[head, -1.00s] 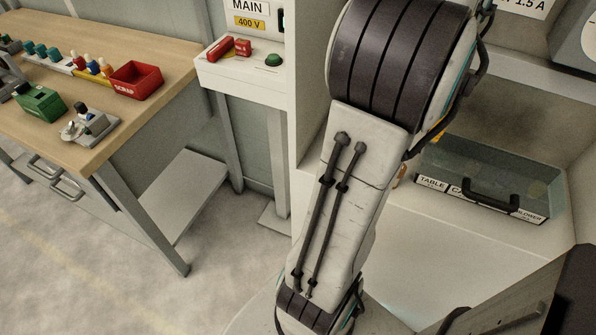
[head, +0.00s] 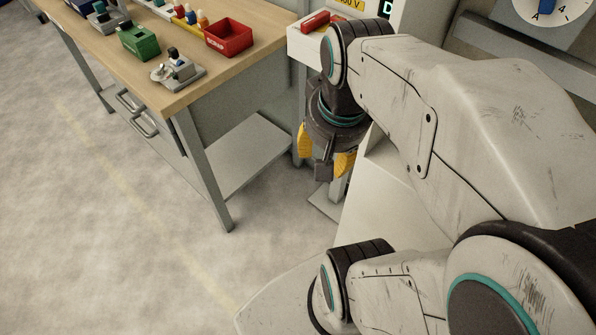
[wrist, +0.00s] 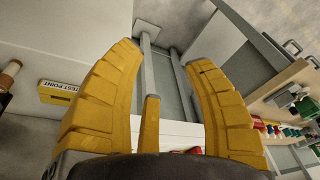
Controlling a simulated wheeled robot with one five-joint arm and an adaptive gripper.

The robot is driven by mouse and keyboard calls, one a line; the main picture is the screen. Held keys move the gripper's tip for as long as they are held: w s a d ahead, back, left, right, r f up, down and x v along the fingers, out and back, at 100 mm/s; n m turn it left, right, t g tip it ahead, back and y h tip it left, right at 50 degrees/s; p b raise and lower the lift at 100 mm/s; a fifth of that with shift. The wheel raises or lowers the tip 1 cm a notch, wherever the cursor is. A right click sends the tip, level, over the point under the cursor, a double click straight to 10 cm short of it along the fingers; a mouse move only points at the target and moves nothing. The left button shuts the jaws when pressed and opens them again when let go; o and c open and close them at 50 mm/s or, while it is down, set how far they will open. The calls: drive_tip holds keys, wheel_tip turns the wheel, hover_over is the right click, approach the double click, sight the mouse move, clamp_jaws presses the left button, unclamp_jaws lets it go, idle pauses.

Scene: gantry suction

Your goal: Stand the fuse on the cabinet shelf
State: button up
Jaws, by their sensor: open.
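My gripper (head: 325,158) has yellow fingers that stand apart, with nothing between them. It hangs in front of the cabinet's white side (head: 372,205) in the head view. In the wrist view the open fingers (wrist: 170,75) frame the floor and a grey frame. A small cylinder with a brown cap and pale body, which looks like the fuse (wrist: 10,73), is at the left edge of the wrist view, apart from the fingers. It is partly cut off, so I cannot tell what it rests on. My arm hides most of the cabinet in the head view.
A yellow TEST POINT label (wrist: 59,91) is on the pale surface beside the fuse-like cylinder. A workbench (head: 180,101) with a red bin (head: 229,37) and a green box (head: 139,42) stands at the left. The floor before it is clear.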

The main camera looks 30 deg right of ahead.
drive_tip(key=s+a+f+n+t, duration=0.1)
drive_tip(key=s+a+f+n, duration=0.1)
drive_tip(key=a+n, duration=0.4)
drive_tip(key=shift+a+y, duration=0.2)
drive_tip(key=shift+y, duration=0.2)
drive_tip(key=shift+s+a, duration=0.1)
drive_tip(key=shift+s, duration=0.1)
